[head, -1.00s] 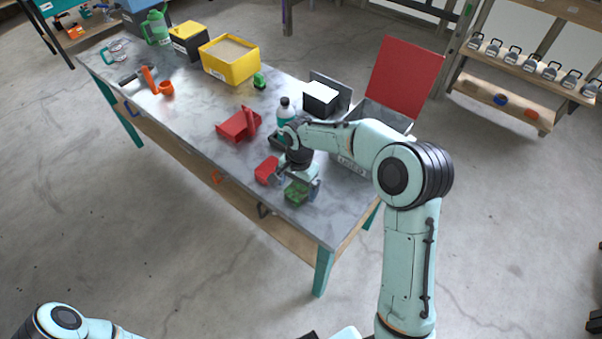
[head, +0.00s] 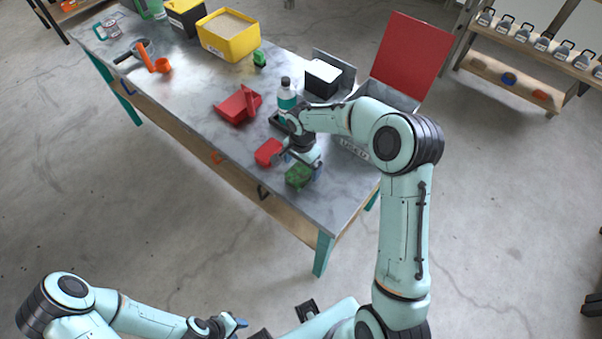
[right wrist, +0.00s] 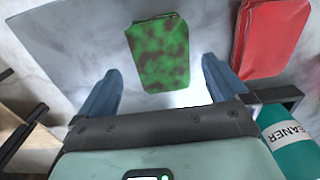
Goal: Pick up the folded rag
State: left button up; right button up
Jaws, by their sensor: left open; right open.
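A green, brown-blotched folded pad (head: 298,176), likely the folded rag, lies flat near the table's front right corner; it also shows in the right wrist view (right wrist: 158,52). A red folded pad (head: 268,152) lies beside it, seen at the upper right of the right wrist view (right wrist: 270,38). My right gripper (head: 303,164) is just above the green pad. In the right wrist view its open fingers (right wrist: 160,80) stand apart with the green pad ahead between them, not visibly gripped. My left gripper (head: 238,323) is away from the table, at the bottom of the head view.
A grey box with a raised red lid (head: 411,54) is to the right. A red dustpan-like tray (head: 238,105) and yellow bin (head: 228,38) lie farther left.

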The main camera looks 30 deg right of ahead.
aim_at(301, 171)
notch_tip(301, 171, down, 4)
jog(key=shift+w+a+r, duration=0.1)
jog(key=c, duration=1)
pick_arm(q)
jog(key=shift+w+r, duration=0.2)
jog(key=shift+r, duration=0.05)
pick_arm(e)
jog(key=shift+r, duration=0.1)
pick_arm(q)
jog(key=shift+w+r+p, duration=0.5)
jog(key=shift+r+p, duration=0.1)
jog(key=shift+r, duration=0.05)
pick_arm(e)
notch_tip(301, 171, up, 20)
jog(key=shift+f, duration=0.1)
pick_arm(q)
jog(key=shift+s, duration=0.1)
